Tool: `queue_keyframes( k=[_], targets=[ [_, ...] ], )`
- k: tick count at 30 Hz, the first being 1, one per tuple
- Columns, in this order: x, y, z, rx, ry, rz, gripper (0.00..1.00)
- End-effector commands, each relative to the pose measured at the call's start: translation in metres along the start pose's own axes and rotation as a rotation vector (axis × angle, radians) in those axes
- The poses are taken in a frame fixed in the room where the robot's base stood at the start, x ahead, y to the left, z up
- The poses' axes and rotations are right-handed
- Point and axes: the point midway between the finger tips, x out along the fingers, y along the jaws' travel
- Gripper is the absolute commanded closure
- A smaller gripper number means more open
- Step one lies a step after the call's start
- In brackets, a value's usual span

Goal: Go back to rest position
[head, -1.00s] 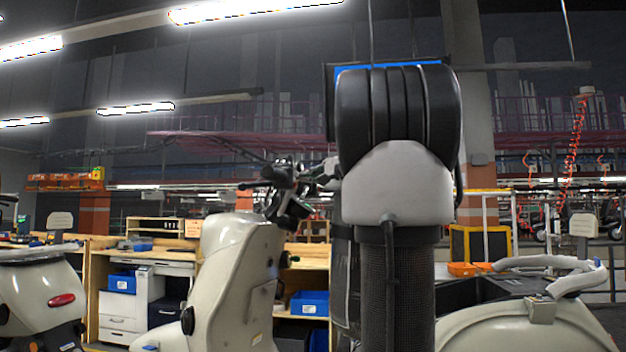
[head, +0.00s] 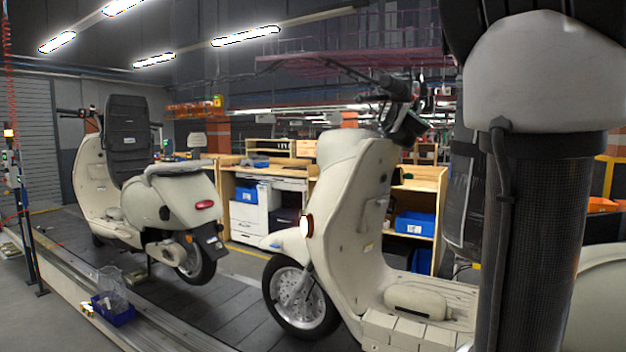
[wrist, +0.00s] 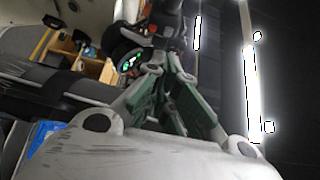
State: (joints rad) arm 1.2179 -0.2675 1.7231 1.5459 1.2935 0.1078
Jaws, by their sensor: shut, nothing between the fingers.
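My gripper (wrist: 168,72) shows in the wrist view, its grey fingers with green pads drawn together and nothing visible between them. Dark parts with small green lights (wrist: 130,61) lie just beyond the fingertips; I cannot tell whether they touch. In the head view my arm stands upright at the right and hides part of the scene. I cannot make out the gripper there.
A cream scooter body (head: 350,200) stands close, left of my arm. Another scooter (head: 180,195) stands farther left on the slat conveyor (head: 225,300). A blue bin (head: 113,308) sits at the conveyor's edge. Wooden workbenches (head: 265,172) stand behind.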

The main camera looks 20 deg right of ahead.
Motion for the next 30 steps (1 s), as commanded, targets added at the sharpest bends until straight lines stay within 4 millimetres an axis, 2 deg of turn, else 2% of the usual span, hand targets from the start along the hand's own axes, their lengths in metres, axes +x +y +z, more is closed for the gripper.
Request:
queue_keyframes(
  k=[3, 5, 8, 11, 12, 14, 18, 21, 24, 27, 30],
  targets=[
    [-0.001, 0.003, -0.004, -0.014, 0.017, 0.013, 1.0],
    [-0.004, 0.016, -0.01, -0.027, 0.035, 0.057, 1.0],
    [-0.016, 0.059, -0.021, -0.036, 0.072, 0.179, 1.0],
    [-0.039, 0.12, -0.025, -0.055, 0.104, 0.358, 1.0],
    [-0.048, 0.146, -0.018, -0.072, 0.098, 0.441, 1.0],
    [-0.06, 0.184, -0.003, -0.113, 0.069, 0.566, 1.0],
    [-0.092, 0.266, 0.051, -0.297, -0.095, 0.867, 1.0],
    [-0.116, 0.308, 0.087, -0.498, -0.257, 1.036, 1.0],
    [-0.134, 0.336, 0.114, -0.717, -0.419, 1.138, 1.0],
    [-0.143, 0.354, 0.137, -0.934, -0.573, 1.174, 1.0],
    [-0.145, 0.365, 0.159, -1.106, -0.698, 1.15, 1.0]
  ],
)
